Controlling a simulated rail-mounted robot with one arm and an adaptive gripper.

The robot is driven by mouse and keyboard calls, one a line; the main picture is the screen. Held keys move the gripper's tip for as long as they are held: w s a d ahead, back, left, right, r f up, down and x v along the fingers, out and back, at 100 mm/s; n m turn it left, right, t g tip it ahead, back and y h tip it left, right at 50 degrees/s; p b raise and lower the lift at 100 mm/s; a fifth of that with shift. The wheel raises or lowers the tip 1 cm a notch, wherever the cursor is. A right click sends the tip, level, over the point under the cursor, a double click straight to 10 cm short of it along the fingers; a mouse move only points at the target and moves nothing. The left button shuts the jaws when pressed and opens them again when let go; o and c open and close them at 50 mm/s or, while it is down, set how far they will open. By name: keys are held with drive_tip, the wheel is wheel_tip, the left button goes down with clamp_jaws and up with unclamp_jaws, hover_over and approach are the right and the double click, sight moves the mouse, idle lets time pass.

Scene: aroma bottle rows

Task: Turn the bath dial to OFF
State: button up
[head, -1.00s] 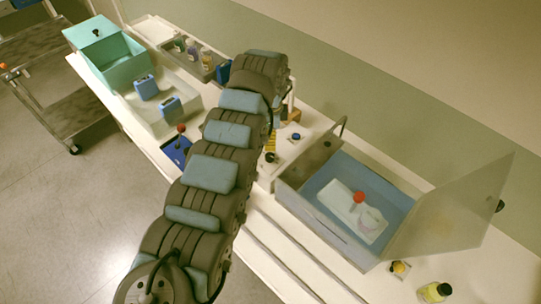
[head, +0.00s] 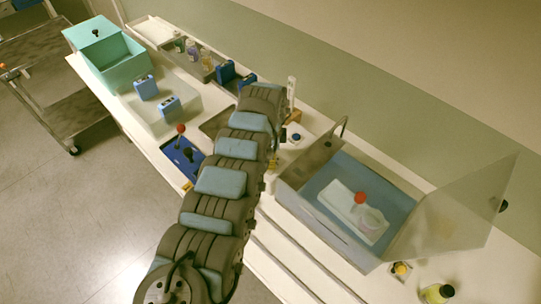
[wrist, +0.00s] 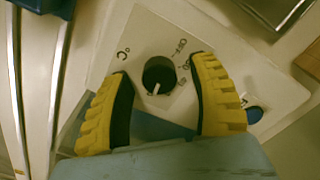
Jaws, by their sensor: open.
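The bath dial (wrist: 158,75) is a round black knob on a pale panel (wrist: 150,30) in the wrist view. Its white pointer mark faces toward the bottom of the picture, away from the OFF label (wrist: 181,46) at its upper right. More numbers, partly covered, run down the dial's right side, and a °C mark is at its left. My gripper (wrist: 160,68) has its two yellow fingers apart, one on each side of the dial, with visible gaps. I cannot tell its exact height over the panel. In the head view my arm hides the dial.
A blue button (wrist: 254,114) is by the right finger. A blue joystick box (head: 180,155) is at the left.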

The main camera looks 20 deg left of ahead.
clamp_jaws()
